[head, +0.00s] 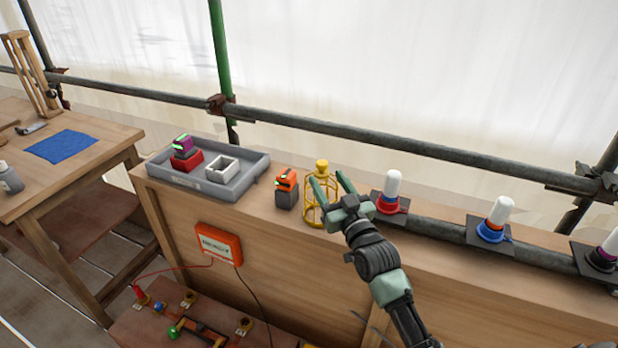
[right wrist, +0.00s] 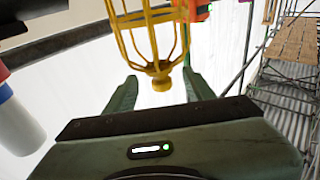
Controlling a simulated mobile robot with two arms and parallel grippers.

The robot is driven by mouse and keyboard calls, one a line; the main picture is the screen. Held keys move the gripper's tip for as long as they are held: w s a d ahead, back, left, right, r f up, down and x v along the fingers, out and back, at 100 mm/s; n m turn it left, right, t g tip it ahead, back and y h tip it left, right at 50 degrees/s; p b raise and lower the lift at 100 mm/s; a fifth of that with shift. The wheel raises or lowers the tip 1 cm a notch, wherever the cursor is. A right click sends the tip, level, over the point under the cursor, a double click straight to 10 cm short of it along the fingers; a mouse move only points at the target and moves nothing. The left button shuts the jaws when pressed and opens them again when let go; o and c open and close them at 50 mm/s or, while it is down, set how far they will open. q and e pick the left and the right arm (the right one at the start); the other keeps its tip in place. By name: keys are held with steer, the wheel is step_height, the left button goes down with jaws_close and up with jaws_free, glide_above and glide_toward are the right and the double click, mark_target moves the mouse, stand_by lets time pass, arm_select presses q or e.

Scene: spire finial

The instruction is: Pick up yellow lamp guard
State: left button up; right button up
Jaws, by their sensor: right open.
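The yellow lamp guard (head: 315,212) is a wire cage with a knob on top. It stands upright on the wooden ledge in the head view, right of the orange and grey device. My right gripper (head: 331,183) is open, with its fingers at the upper part of the guard. In the right wrist view the guard (right wrist: 148,40) hangs inverted in the picture, its knob near the gap between the open fingertips (right wrist: 159,88). Whether the fingers touch it I cannot tell. My left gripper is out of view.
A grey tray (head: 252,178) with a red block and a white square holder is at left on the ledge. An orange and grey device (head: 286,188) stands close left of the guard. White-capped lamps (head: 392,190) stand to the right. A scaffold pipe (head: 330,144) runs behind.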

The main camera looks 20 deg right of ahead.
mark_target(325, 168)
steer(key=shift+w+d+r, duration=0.1)
steer(key=shift+w+r, duration=0.15)
steer(key=shift+w, duration=0.1)
steer(key=shift+r, duration=0.35)
steer(key=shift+w+r+p, duration=0.4)
steer(key=shift+w+r, duration=0.2)
steer(key=shift+w, duration=0.3)
steer(key=w, duration=0.3)
steer(key=shift+r+p, duration=0.15)
steer(key=shift+p, duration=0.2)
steer(key=shift+w+d+r, duration=0.1)
steer(key=shift+w, duration=0.6)
steer(key=c, duration=1.1)
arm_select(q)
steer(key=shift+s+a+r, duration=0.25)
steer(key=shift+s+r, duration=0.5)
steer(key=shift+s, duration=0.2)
arm_select(e)
jaws_close()
